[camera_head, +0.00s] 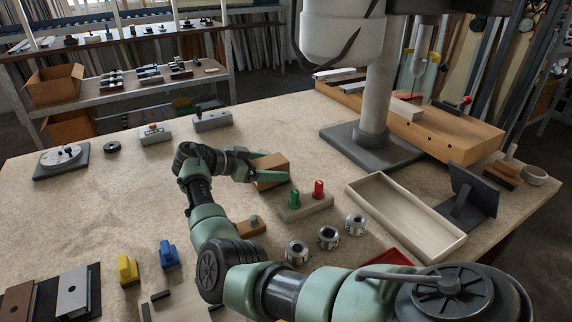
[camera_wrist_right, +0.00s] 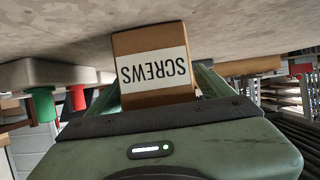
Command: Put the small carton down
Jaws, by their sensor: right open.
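The small brown carton (camera_head: 270,164) is near the middle of the workbench. In the right wrist view the carton (camera_wrist_right: 150,40) shows a white label reading "SCREWS", upside down. My right gripper (camera_head: 268,170) is open, with its green fingers on either side of the carton. The carton appears to rest on the bench top; whether a finger touches it I cannot tell. My left gripper is not in view.
A block with a green and a red button (camera_head: 305,205) stands close in front of the carton. Several metal cylinders (camera_head: 328,238) and a long wooden tray (camera_head: 405,215) are to the right. The bench behind and left of the carton (camera_head: 110,195) has free room.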

